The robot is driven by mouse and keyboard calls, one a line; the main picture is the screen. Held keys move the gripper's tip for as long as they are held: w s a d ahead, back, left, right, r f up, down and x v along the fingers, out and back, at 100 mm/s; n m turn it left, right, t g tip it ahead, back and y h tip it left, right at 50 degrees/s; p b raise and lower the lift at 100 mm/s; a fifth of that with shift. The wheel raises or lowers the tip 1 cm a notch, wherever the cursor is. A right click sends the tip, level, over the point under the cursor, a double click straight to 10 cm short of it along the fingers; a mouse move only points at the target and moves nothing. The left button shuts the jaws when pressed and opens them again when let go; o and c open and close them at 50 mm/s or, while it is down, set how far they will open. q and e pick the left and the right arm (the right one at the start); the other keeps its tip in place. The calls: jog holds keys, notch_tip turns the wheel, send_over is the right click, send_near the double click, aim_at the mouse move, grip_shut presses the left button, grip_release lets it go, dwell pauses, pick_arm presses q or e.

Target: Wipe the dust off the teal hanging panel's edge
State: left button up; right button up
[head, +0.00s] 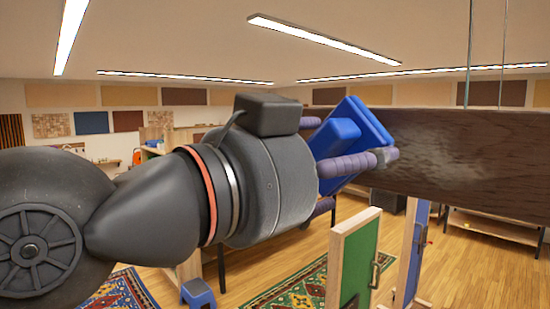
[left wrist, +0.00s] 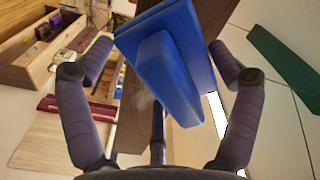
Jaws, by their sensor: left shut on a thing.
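A dark brown board (head: 460,165) hangs from thin wires at the right of the head view. A pale, dusty smear shows on its side face. It looks brown, not teal; its other faces are hidden. My left gripper (head: 355,160) is at the board's left part, shut on a blue block-shaped wiper (head: 345,135). The wiper also shows between the fingers in the left wrist view (left wrist: 170,70), with the brown board (left wrist: 132,125) behind it and a pale patch beside it. I cannot tell whether wiper and board touch. My right gripper is not in view.
A green panel in a pale wood frame (head: 357,262) and a blue panel (head: 416,250) stand below the board. Patterned rugs (head: 290,285) and a blue stool (head: 198,292) are on the floor. A dark green panel (left wrist: 285,65) shows in the left wrist view.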

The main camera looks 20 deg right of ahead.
pick_arm(q)
jog(key=shift+x, duration=0.9)
dwell(0.8)
jog(key=shift+s, duration=0.1)
